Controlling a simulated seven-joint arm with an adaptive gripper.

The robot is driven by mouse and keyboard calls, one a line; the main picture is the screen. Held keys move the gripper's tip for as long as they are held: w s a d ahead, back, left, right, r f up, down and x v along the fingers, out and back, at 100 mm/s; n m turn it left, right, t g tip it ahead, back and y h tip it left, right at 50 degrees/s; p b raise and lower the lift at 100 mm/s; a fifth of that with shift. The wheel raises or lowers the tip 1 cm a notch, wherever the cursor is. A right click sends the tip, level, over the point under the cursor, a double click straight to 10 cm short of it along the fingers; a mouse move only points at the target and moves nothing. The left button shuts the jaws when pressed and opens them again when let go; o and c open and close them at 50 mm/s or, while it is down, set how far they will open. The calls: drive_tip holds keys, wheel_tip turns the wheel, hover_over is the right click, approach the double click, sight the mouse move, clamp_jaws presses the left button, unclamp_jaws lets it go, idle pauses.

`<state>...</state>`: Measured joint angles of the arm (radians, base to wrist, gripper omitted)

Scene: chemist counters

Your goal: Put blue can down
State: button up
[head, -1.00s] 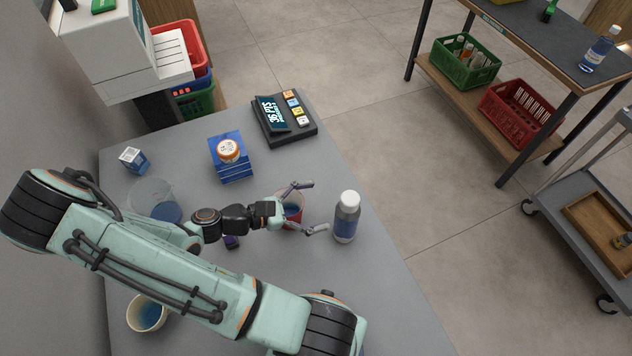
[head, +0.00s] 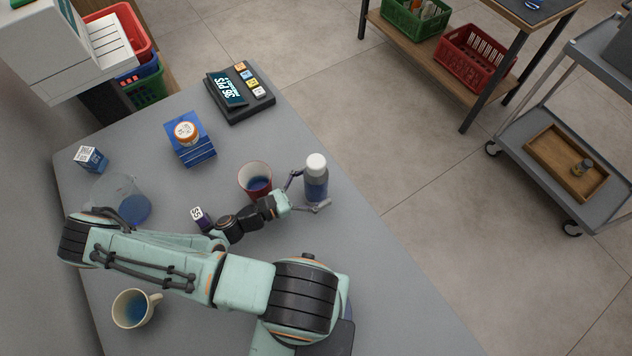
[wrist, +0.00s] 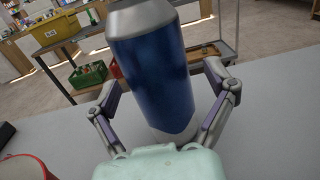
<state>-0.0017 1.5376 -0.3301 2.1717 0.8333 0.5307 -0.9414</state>
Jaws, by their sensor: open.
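A blue-labelled container (head: 316,184) with a white cap and grey shoulder stands upright near the right edge of the grey counter. It is the only can-like blue thing by my gripper, and it looks like a bottle. In the wrist view my gripper (wrist: 163,92) shows gaps between both fingers and the container's sides.
A red cup (head: 255,178) with blue inside stands close left of my gripper.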

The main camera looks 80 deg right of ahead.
drive_tip(key=c, duration=1.3)
